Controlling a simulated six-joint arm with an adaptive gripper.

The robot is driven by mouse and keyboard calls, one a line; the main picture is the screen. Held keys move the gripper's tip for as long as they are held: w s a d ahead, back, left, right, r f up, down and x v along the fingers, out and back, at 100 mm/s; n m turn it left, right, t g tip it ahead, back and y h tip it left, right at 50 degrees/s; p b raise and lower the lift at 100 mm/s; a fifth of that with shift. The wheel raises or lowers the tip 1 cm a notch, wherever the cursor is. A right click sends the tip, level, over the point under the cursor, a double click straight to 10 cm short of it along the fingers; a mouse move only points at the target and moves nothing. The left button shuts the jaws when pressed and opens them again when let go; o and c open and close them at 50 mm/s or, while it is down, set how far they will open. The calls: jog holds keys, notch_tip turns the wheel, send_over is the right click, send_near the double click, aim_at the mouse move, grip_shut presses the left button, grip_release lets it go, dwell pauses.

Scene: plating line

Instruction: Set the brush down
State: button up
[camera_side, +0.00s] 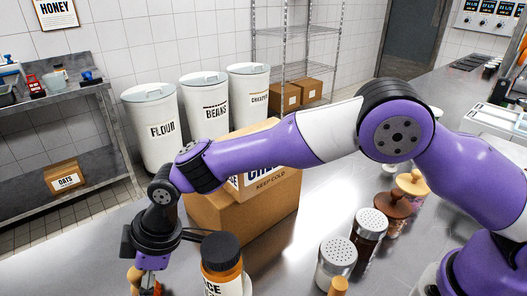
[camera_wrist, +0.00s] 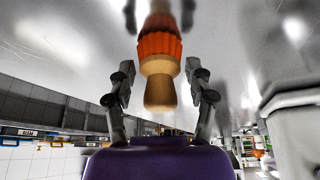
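The brush shows in the wrist view, with a pale wooden handle (camera_wrist: 159,88) and an orange ribbed part (camera_wrist: 159,44); the darker brown area beyond that is blurred. Its handle end points back toward my gripper (camera_wrist: 161,72). The two fingers stand apart on either side of the handle, with a visible gap on each side. In the side view my gripper (camera_side: 150,272) is low over the steel counter at the bottom left, and its fingertips are cut off by the frame edge. I cannot tell whether the brush touches the counter.
An orange jar with a black lid (camera_side: 221,262) stands just right of my gripper. A cardboard box (camera_side: 263,212) is behind it. Shakers (camera_side: 336,262) and (camera_side: 369,228) stand further right among wooden-topped items. The steel counter (camera_side: 95,245) left of my gripper looks clear.

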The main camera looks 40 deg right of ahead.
dwell(0.3)
jog(key=v, duration=1.2)
jog(key=shift+r, duration=0.15)
